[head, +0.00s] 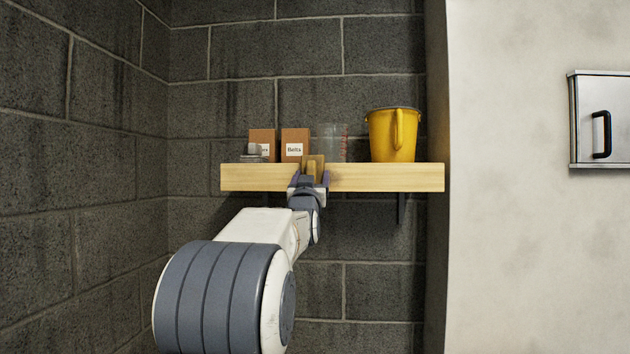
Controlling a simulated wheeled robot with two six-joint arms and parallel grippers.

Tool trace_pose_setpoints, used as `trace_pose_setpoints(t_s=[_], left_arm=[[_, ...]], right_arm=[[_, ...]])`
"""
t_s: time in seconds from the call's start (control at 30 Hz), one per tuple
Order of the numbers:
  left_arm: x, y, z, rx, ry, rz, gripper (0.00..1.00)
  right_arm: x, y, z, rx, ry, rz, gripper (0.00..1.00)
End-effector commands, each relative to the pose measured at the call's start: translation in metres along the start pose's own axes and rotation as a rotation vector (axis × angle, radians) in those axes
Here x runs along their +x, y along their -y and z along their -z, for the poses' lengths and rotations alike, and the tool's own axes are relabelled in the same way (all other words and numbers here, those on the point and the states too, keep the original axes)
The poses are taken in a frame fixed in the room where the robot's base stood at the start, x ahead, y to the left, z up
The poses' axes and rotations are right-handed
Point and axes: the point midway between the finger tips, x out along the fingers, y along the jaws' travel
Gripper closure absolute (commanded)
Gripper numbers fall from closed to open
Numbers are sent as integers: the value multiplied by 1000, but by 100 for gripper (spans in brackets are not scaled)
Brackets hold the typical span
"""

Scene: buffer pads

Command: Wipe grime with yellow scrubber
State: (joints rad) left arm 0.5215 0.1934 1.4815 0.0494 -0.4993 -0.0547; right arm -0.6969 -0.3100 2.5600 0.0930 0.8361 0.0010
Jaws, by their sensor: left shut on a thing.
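My left gripper (309,181) is at the front edge of the wooden shelf and shut on a small yellow-brown block, which looks like the yellow scrubber (313,162). The scrubber stands up between the fingertips, in front of the shelf's middle. Whether it touches the shelf is hard to tell. I cannot make out a clear patch of grime on the shelf. My right gripper is not in view.
The wooden shelf (400,178) carries a yellow bucket (393,135), a clear container (331,143), two brown boxes (295,139) and a small grey item (253,153). Block walls stand behind and left. A metal cabinet (602,120) hangs at right.

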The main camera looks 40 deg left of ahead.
Motion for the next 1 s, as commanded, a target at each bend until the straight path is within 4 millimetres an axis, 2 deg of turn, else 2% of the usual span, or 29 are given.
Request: trace_pose_setpoints(t_s=[0.17,0.7,1.0], left_arm=[[-3,1,-2,0,2,3,70],[-51,0,18,0,0,1,70],[-56,0,23,0,0,1,70]], right_arm=[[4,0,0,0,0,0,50],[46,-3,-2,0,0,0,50],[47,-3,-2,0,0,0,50]])
